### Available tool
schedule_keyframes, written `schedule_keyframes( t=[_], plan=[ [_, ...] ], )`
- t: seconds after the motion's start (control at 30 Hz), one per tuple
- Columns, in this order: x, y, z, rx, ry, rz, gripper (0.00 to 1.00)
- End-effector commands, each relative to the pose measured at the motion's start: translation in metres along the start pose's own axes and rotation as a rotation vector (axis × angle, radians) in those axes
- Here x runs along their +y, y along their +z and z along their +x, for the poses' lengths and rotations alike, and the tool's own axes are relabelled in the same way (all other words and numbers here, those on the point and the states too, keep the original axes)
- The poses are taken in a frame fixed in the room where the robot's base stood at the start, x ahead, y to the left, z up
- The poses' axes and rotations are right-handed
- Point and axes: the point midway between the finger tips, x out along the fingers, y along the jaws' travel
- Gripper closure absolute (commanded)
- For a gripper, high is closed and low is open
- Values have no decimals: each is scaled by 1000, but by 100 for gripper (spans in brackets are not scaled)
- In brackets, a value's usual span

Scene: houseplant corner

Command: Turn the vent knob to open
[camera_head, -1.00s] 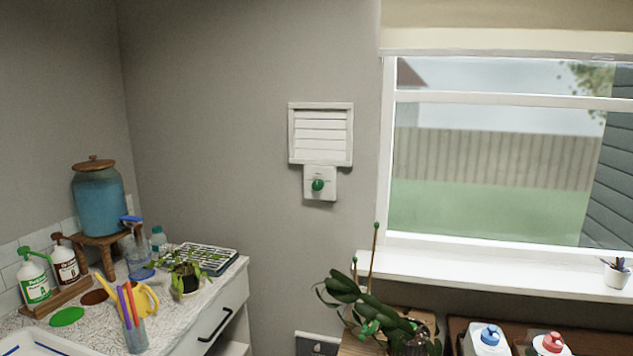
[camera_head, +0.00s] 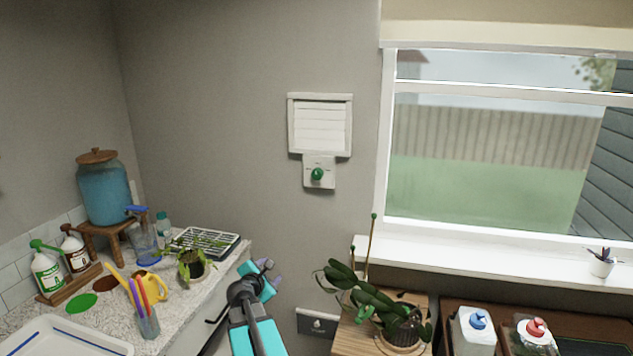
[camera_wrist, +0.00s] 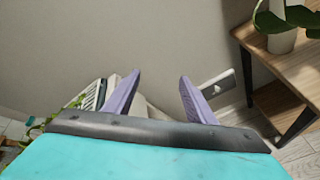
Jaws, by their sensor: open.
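The vent (camera_head: 320,126) is a white louvred panel on the grey wall, left of the window. Below it is a small white plate (camera_head: 320,186) with a round green knob (camera_head: 317,174). Whether the knob stands at open or closed is too small to tell. My gripper (camera_head: 272,273) is in the lower middle of the head view, beside the counter's right end and well below the knob. In the wrist view my gripper (camera_wrist: 158,88) shows two purple fingers spread apart with nothing between them. The knob is not in the wrist view.
A counter (camera_head: 190,310) with bottles, pots and a black tray (camera_head: 207,243) stands at the left. A leafy plant (camera_head: 365,298) with a tall stake (camera_head: 371,240) stands on a wooden stand at the lower right. The wall before the knob is clear.

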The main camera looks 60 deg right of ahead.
Motion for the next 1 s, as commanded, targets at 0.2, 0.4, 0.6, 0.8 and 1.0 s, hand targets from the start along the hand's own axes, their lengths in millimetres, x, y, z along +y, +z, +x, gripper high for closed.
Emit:
schedule_keyframes(
  t=[0.2,0.4,0.6,0.8,1.0],
  plan=[
    [68,140,-2,-176,114,-238,50],
    [105,232,-15,-310,162,-437,50],
    [119,269,-22,-369,174,-530,50],
    [119,271,-23,-373,175,-537,50],
    [120,270,-22,-372,175,-535,50]
  ],
)
